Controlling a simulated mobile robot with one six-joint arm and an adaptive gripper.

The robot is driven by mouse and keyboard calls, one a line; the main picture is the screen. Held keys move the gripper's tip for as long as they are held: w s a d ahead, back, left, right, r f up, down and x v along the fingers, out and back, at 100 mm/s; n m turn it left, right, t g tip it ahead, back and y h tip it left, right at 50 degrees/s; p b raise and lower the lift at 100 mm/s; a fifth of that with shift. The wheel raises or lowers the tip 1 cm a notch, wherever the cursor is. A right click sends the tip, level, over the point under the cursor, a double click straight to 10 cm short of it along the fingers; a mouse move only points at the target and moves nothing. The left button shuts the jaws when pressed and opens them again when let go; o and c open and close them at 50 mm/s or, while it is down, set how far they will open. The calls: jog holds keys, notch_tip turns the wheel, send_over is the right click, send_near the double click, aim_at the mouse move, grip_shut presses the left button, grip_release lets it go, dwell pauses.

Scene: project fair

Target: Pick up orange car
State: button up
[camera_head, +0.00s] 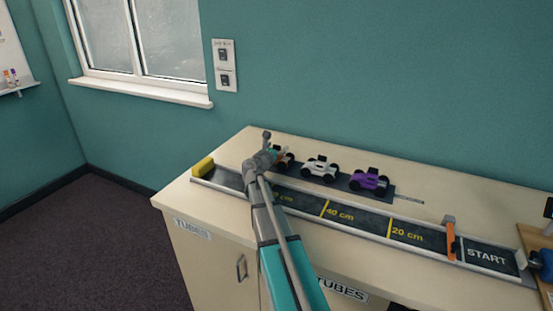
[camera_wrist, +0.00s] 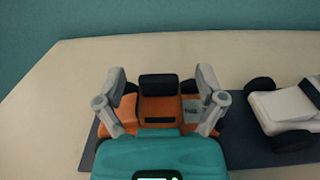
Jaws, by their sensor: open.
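The orange car (camera_wrist: 160,110) stands on a dark mat (camera_wrist: 88,157), between the two fingers of my open gripper (camera_wrist: 160,103) in the wrist view. Its black upper part shows between the fingertips, and the teal gripper body hides its near part. I cannot tell whether the fingers touch it. In the head view the orange car (camera_head: 287,160) is mostly hidden behind my gripper (camera_head: 272,152), at the left end of the row of cars.
A white car (camera_head: 320,167) stands close on the right, also in the wrist view (camera_wrist: 287,108). A purple car (camera_head: 369,181) is farther right. A track (camera_head: 360,215) with distance marks runs in front. A yellow block (camera_head: 203,166) sits at its left end.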

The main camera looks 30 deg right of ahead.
grip_shut()
dwell(0.4)
jog(key=shift+r, duration=0.2)
notch_tip(320, 180, up, 2)
jog(key=p, duration=0.2)
jog(key=shift+r+p, duration=0.15)
jog(key=shift+p, duration=0.2)
jog(key=s+a+r+p, duration=0.4)
jog(key=s+r+p, duration=0.6)
jog(key=s, duration=0.3)
jog(key=shift+s+r, duration=0.2)
jog(key=shift+s, duration=0.05)
